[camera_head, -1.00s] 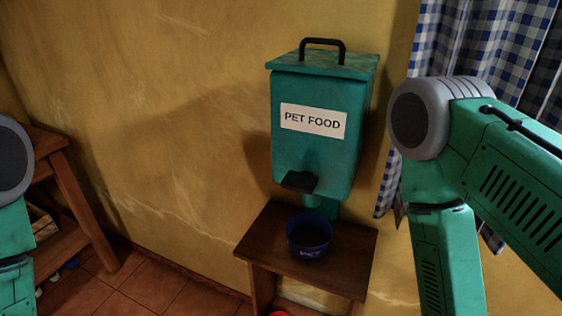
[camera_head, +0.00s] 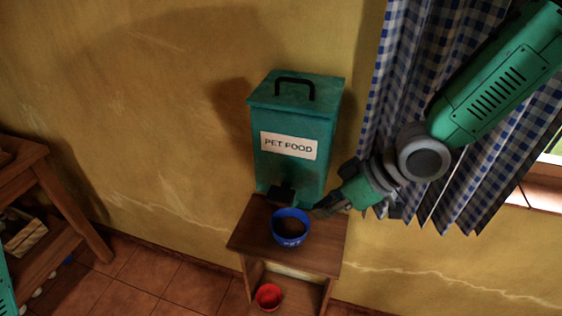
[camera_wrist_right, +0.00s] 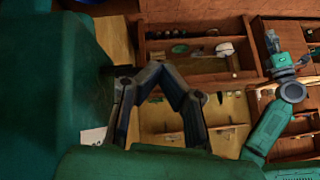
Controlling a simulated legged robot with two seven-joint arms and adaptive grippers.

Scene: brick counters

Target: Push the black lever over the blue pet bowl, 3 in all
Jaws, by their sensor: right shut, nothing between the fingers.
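The teal pet food dispenser (camera_head: 297,110) stands against the yellow wall, with its black lever (camera_head: 283,194) low on its front. The blue pet bowl (camera_head: 291,236) sits upright below the lever on a small wooden stand, with something brownish inside. My right gripper (camera_head: 324,208) is just right of the lever and bowl, close to the dispenser's lower right side. I cannot tell if it touches anything. In the right wrist view its fingertips (camera_wrist_right: 157,70) meet, with nothing between them. My left gripper (camera_wrist_right: 272,42) shows small in the right wrist view; its jaws are unclear.
The wooden stand (camera_head: 252,230) holds the bowl, and a red bowl (camera_head: 268,296) is lower down at it. A checked curtain (camera_head: 385,90) hangs right of the dispenser. A wooden shelf unit (camera_head: 28,185) stands at the left. Wall and floor between are clear.

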